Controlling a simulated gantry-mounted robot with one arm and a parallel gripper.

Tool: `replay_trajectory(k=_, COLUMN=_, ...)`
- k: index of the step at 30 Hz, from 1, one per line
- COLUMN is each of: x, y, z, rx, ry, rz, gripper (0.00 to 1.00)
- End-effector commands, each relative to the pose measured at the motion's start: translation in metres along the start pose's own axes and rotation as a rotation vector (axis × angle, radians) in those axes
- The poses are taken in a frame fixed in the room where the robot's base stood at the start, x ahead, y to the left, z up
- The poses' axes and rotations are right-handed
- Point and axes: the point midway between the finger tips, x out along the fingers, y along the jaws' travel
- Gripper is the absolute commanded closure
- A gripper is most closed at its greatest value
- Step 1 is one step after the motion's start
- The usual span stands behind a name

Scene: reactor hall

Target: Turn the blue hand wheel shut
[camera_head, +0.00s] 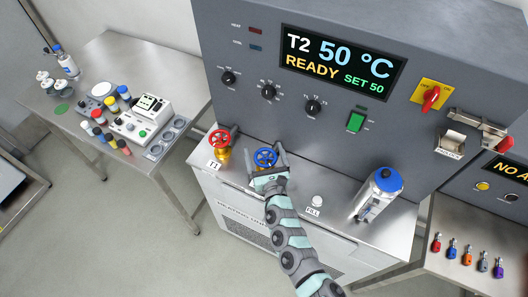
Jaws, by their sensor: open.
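The blue hand wheel (265,156) sits on the steel top of the heating unit, below the control panel. My gripper (267,165) is at the wheel, with its open fingers to the left and right of it. I cannot tell whether the fingers touch the rim. The lower part of the valve under the wheel is hidden behind my gripper. My arm reaches up to it from the bottom of the picture.
A red hand wheel (220,139) on a brass valve stands close to the left, labelled T1. A fill cap (317,201) and a blue-topped flask (380,192) stand to the right. The panel display (341,62) reads T2 50 °C, READY, SET 50.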

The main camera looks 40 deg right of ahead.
Motion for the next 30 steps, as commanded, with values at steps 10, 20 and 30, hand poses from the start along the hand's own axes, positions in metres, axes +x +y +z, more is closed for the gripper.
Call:
replay_trajectory(k=10, x=0.0056, y=0.0004, z=0.0009, rx=0.0, ry=-0.001, rz=0.0, gripper=0.06)
replay_trajectory(k=20, x=0.0054, y=-0.0001, z=0.0007, rx=0.0, ry=-0.001, rz=-0.001, gripper=0.29)
replay_trajectory(k=30, x=0.0053, y=0.0, z=0.0007, rx=0.0, ry=-0.001, rz=0.0, gripper=0.57)
